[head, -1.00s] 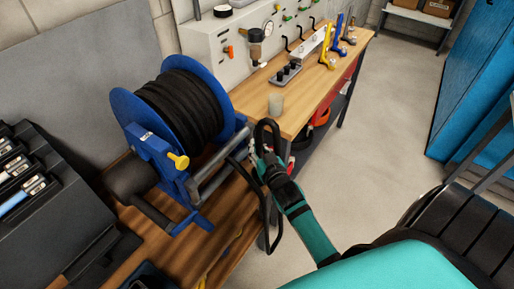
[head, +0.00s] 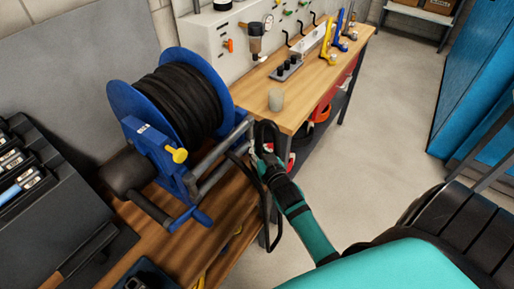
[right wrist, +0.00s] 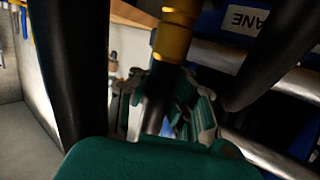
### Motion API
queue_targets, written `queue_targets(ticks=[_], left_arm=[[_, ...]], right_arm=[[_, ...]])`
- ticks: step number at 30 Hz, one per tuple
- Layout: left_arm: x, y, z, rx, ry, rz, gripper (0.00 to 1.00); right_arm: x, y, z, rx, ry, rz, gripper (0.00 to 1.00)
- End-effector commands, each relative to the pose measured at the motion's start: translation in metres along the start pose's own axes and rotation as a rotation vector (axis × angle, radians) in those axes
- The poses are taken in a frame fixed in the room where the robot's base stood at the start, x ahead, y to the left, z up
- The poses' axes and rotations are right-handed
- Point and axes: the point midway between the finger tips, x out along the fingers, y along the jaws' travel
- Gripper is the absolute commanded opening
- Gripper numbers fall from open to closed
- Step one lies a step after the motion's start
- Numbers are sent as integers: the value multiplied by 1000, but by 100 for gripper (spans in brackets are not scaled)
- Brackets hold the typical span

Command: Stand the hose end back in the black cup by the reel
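The blue hose reel (head: 170,110) stands on the wooden bench, wound with black hose. My right gripper (head: 264,152) is at the bench edge, right of the reel. In the right wrist view my right gripper (right wrist: 165,112) is closed around a black hose end (right wrist: 155,108) with a brass-coloured collar (right wrist: 174,38). Black hose also loops above and below the gripper in the head view. I cannot pick out the black cup for certain; a dark open container (head: 146,276) is partly cut off at the bottom edge. My left gripper is out of view.
A black case (head: 45,200) fills the left. Open floor (head: 375,130) lies to the right.

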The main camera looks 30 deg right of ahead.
Motion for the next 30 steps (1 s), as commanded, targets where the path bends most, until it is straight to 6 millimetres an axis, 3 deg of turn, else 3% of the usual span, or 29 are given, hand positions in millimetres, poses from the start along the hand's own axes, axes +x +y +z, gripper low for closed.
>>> queue_targets(ticks=[18,27,30], left_arm=[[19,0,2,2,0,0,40],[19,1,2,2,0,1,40],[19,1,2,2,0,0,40]], right_arm=[[5,1,24,1,3,0,0],[5,1,25,1,3,0,0],[5,1,25,1,3,0,13]])
